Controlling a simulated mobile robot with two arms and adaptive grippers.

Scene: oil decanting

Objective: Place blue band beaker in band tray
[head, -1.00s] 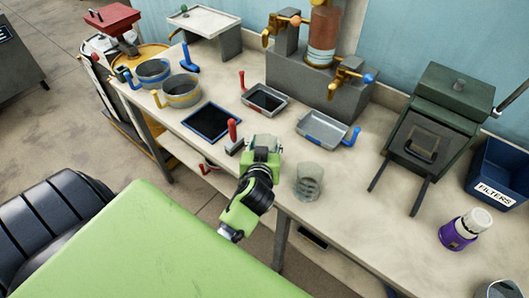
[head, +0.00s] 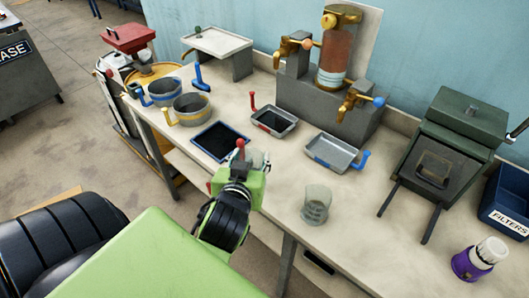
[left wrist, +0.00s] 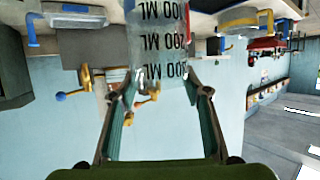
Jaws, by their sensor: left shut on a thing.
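My left gripper (head: 254,163) is over the front of the bench, seen mostly from behind. In the left wrist view its two fingers (left wrist: 160,95) are on either side of a clear beaker (left wrist: 158,45) with black ML markings, and shut on it. No blue band shows clearly on this beaker. In the head view it is mostly hidden by the gripper. A grey tray with a blue handle (head: 333,151) lies on the bench, beyond and to the right of the gripper. A blue-edged dark tray or mat (head: 198,140) lies just left of the gripper. My right gripper is not in view.
Another clear beaker (head: 316,205) stands on the bench right of my gripper. A red-handled tray (head: 288,127) lies before the decanting stand (head: 372,125). Blue-banded (head: 165,94) and yellow-banded (head: 190,109) pots stand at left. A purple bottle (head: 466,264) and dark green box (head: 435,158) stand right.

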